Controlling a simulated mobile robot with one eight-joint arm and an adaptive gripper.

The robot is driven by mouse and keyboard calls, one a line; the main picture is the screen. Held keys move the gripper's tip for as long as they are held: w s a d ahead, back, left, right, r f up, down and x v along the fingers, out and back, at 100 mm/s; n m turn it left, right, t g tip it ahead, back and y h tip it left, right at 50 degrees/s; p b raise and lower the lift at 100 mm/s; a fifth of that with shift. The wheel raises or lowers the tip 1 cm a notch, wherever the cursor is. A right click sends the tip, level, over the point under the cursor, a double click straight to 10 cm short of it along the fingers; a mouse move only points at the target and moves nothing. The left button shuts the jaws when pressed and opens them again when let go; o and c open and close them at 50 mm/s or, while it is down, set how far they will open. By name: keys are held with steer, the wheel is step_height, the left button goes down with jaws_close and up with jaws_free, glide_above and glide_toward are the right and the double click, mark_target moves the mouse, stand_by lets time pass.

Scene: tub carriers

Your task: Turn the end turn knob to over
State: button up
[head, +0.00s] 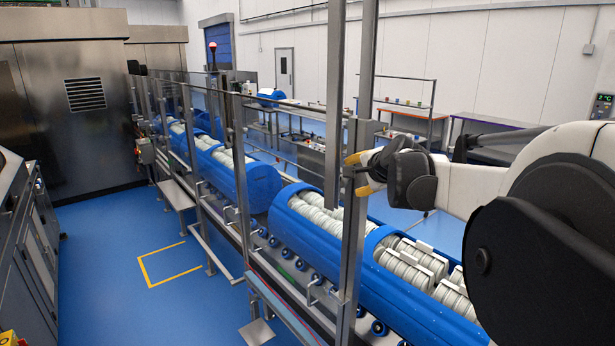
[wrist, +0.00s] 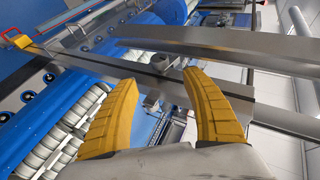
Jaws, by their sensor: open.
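My gripper (head: 354,174) is at a steel post (head: 354,235) in the head view, its yellow fingers reaching toward the post. In the wrist view my gripper (wrist: 161,77) shows two yellow fingers spread apart with nothing held. A small grey fitting (wrist: 166,59) on the steel rail (wrist: 110,64) lies just beyond and between the fingertips. It may be the end turn knob, but its marks and setting cannot be read. Whether the fingers touch the fitting cannot be told.
Blue tub carriers (head: 300,207) with white rolls inside stand in a row on the roller conveyor behind the posts. A second upright post (head: 335,100) rises close to my gripper. Blue floor (head: 120,230) with a yellow marked square is clear at the left.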

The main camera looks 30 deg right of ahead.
mark_target(345, 183)
step_height(345, 183, down, 6)
steer(key=m+t+h+b, duration=0.1)
steer(key=m+t+b, duration=0.1)
steer(key=t+b, duration=0.45)
steer(key=shift+g, duration=0.45)
steer(key=x, duration=1)
steer(key=shift+w+d+r, duration=0.15)
steer(key=shift+w+d, duration=0.05)
steer(key=shift+d, duration=0.25)
steer(key=c, duration=1.2)
